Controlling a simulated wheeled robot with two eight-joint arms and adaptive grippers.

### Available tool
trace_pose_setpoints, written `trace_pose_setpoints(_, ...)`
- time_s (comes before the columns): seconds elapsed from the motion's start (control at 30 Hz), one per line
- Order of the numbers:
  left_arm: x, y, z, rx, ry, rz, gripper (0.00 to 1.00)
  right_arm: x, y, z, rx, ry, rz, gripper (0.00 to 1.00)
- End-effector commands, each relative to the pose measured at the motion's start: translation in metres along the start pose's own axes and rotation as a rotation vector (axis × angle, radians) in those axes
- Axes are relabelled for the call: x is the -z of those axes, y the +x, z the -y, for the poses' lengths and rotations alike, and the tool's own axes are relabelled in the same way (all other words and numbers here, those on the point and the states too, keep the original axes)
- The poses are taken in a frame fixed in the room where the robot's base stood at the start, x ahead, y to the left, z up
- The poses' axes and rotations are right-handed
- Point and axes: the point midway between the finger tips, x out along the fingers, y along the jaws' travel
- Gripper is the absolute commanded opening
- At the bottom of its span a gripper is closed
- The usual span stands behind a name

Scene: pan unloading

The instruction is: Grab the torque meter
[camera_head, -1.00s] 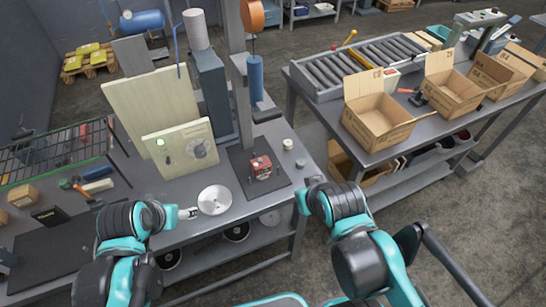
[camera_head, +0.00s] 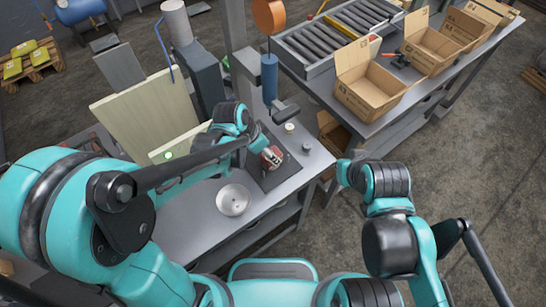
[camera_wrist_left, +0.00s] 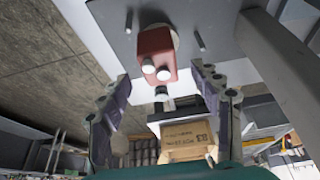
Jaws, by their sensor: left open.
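The torque meter appears to be the small red box-shaped device (camera_head: 271,158) on the dark mat of the left workbench. In the left wrist view the red body (camera_wrist_left: 156,50) shows two pale round knobs, with a dark post and another pale round part below. My left gripper (camera_wrist_left: 161,82) is open, its two fingers apart on either side of the device's near end, with nothing clamped. In the head view my left wrist is just above and left of the device, partly covering it. My right arm is at the right of the bench; its gripper does not show.
A round metal dish (camera_head: 233,200) lies on the bench, left of the dark mat (camera_head: 296,166). Small round pieces (camera_head: 290,128) lie near the mat. A grey column with a blue cylinder (camera_head: 270,78) rises behind. Open cardboard boxes (camera_head: 372,100) stand on the right table.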

Motion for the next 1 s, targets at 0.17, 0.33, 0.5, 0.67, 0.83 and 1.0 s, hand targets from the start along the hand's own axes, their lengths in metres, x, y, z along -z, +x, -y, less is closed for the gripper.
trace_pose_setpoints(0.17,0.000,0.031,-0.001,0.001,-0.001,0.000,0.64,-0.007,0.010,0.000,0.000,0.000,0.000,0.00)
trace_pose_setpoints(0.33,0.001,0.042,-0.001,0.001,-0.001,0.000,0.64,-0.009,0.012,0.000,0.000,0.000,0.000,0.00)
trace_pose_setpoints(0.5,0.001,0.041,-0.001,0.001,-0.002,0.000,0.64,-0.008,0.011,0.000,0.000,0.000,0.000,0.00)
trace_pose_setpoints(0.67,0.001,0.041,-0.001,0.001,-0.002,0.000,0.29,-0.008,0.011,0.000,0.000,0.000,0.000,0.00)
trace_pose_setpoints(0.83,0.001,0.041,-0.001,0.001,-0.002,0.000,0.01,-0.008,0.011,0.000,0.000,0.000,0.000,0.00)
trace_pose_setpoints(1.0,0.001,0.041,-0.001,0.001,-0.002,0.000,0.00,-0.008,0.011,0.000,0.000,0.000,0.000,0.00)
